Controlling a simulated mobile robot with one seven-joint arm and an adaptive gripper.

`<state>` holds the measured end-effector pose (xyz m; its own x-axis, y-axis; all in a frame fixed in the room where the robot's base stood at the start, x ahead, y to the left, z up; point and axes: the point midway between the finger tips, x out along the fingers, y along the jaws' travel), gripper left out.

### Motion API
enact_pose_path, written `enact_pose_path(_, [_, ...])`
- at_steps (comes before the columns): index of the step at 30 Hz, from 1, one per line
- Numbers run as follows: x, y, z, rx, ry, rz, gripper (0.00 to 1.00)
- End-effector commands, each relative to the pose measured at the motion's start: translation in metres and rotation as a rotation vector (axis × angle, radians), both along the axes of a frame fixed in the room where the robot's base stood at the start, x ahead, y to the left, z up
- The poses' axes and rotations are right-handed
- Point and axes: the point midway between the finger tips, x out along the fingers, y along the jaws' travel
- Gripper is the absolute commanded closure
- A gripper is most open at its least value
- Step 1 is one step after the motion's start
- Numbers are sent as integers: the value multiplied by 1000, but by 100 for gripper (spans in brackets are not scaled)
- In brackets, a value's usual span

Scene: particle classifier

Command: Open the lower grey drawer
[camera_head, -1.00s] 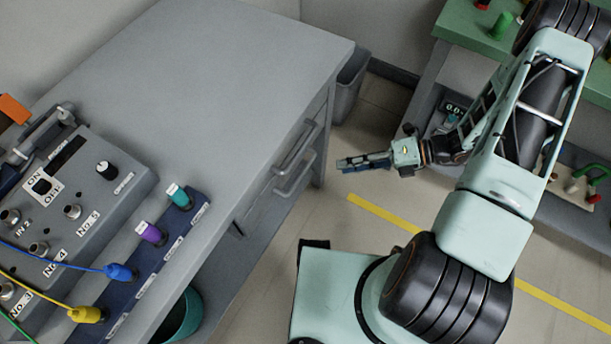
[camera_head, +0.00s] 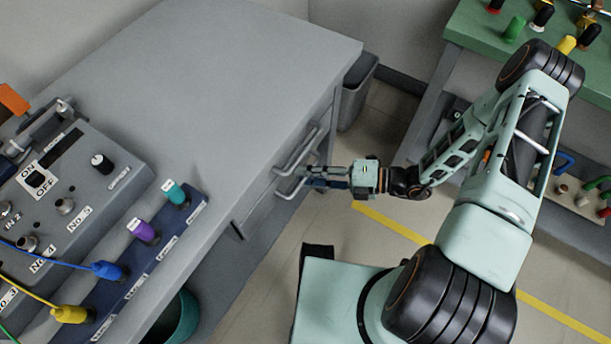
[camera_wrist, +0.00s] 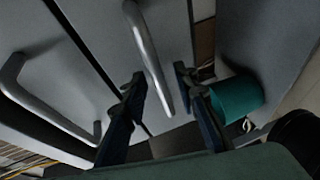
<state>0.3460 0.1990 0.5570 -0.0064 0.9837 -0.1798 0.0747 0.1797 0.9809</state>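The lower grey drawer (camera_head: 258,208) is in the desk's side, and its front (camera_wrist: 172,25) also shows in the wrist view. It looks closed. Its bar handle (camera_head: 284,194) is partly hidden by my gripper (camera_head: 304,177) in the head view. In the wrist view the lower handle (camera_wrist: 148,50) runs between the two fingertips of my gripper (camera_wrist: 160,77). The fingers are apart, one on each side of the bar. I cannot tell whether either finger touches it. The upper drawer's handle (camera_head: 297,150) is just above; it is at the left in the wrist view (camera_wrist: 50,112).
The grey desk (camera_head: 215,75) carries a control box (camera_head: 60,190) and coloured plugs at the left. A teal bin (camera_wrist: 238,97) stands under the desk. A grey bin (camera_head: 357,92) is behind it. A green-topped bench (camera_head: 480,35) is at the upper right.

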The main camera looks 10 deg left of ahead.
Motion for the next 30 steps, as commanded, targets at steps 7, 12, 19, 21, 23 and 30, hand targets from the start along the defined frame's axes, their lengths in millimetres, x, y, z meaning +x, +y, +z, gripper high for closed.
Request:
enact_pose_path(7, [0, 7, -2, -1, 0, 0, 73])
enact_pose_path(12, [0, 7, -1, -1, 0, 0, 76])
enact_pose_path(19, [0, 7, -1, -1, -1, 0, 100])
enact_pose_path(21, [0, 7, -1, -1, -1, 0, 100])
enact_pose_path(23, [0, 7, -1, -1, -1, 0, 100])
enact_pose_path(30, [0, 6, -1, -2, -1, 0, 100])
